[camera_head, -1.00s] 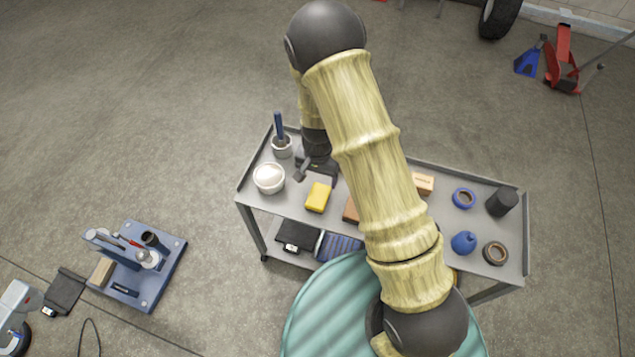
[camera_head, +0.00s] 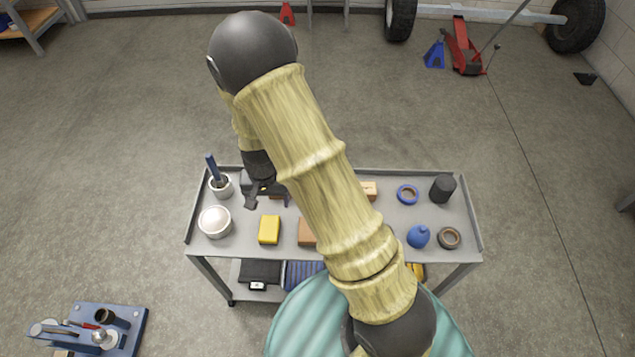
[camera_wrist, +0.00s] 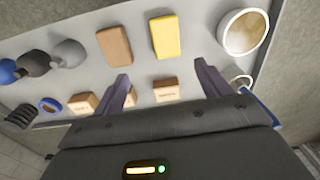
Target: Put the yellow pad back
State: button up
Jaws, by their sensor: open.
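The yellow pad (camera_head: 269,229) lies on the grey cart top (camera_head: 366,240), right of the white bowl (camera_head: 215,222) and left of a brown block (camera_head: 307,232). It also shows in the wrist view (camera_wrist: 166,37), beyond the fingertips. My gripper (camera_head: 264,190) hangs over the cart's back left part, behind the pad and apart from it. In the wrist view its two fingers (camera_wrist: 160,80) are spread with nothing between them at the tips. My arm hides part of the cart's middle.
A cup with a blue-handled tool (camera_head: 220,186) stands at the cart's back left corner. A blue fixture (camera_head: 100,325) is at lower left.

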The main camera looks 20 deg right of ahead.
jog(key=s+d+r+n+t, duration=0.1)
jog(key=s+d+r, duration=0.4)
jog(key=r, duration=0.4)
jog(key=s+d+r+n+t, duration=0.1)
jog(key=s+d+r+n, duration=0.1)
jog(key=s+d+r, duration=0.4)
notch_tip(320, 180, up, 3)
jog(key=shift+s+d+r, duration=0.1)
jog(key=shift+s+d, duration=0.15)
jog(key=shift+d, duration=0.2)
